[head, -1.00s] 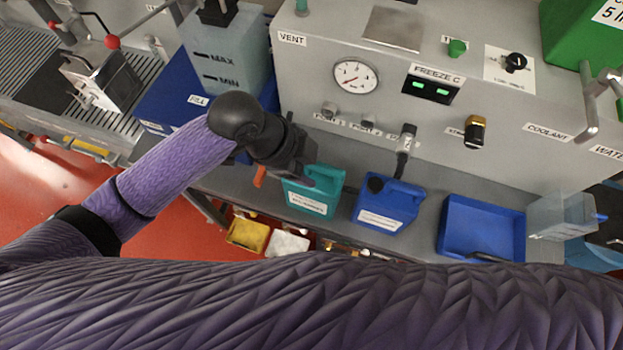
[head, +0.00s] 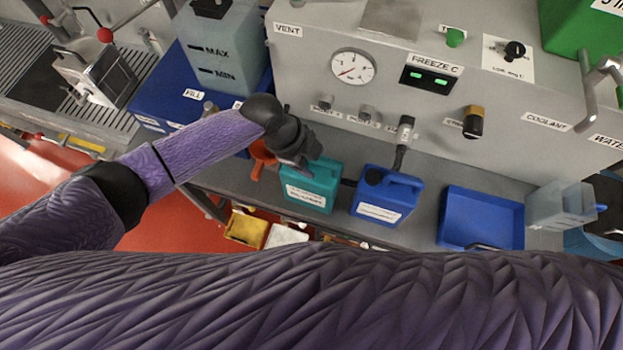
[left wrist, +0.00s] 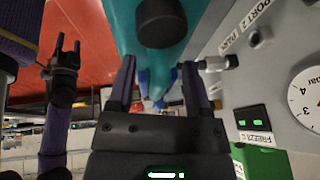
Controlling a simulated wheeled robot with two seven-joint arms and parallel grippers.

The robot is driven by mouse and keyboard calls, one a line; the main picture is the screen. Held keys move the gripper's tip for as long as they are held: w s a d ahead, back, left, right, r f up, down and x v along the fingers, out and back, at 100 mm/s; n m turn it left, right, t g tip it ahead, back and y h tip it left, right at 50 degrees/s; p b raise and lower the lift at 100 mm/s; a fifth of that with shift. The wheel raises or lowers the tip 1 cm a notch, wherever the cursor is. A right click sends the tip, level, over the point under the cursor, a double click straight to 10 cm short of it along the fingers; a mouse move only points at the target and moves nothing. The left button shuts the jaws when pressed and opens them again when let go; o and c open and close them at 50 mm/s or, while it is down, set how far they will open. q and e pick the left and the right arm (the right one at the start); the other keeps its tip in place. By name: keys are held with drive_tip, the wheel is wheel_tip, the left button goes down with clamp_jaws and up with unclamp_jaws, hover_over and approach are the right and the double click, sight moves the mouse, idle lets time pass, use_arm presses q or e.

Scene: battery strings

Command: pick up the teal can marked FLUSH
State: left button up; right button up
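The teal can (head: 311,190) stands upright on the grey bench, left of a blue can (head: 386,197). Its white label is too small to read. My left gripper (head: 305,168) is at the top of the teal can and hides part of it. In the left wrist view, the teal can (left wrist: 152,50) with its black cap shows ahead of the left gripper (left wrist: 161,66). The fingers are apart, with teal visible between their tips; contact cannot be told. My right gripper (left wrist: 68,46) shows at the left of that view, fingers apart and empty.
An orange funnel (head: 262,158) stands just left of the teal can. A blue tray (head: 452,237) and a clear container (head: 560,206) stand to the right. The grey machine panel (head: 330,100) rises behind the cans. Yellow and white bins (head: 247,229) sit below the bench edge.

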use_arm(q)
clamp_jaws()
drive_tip(key=shift+w+d+r, duration=0.1)
idle(1.2)
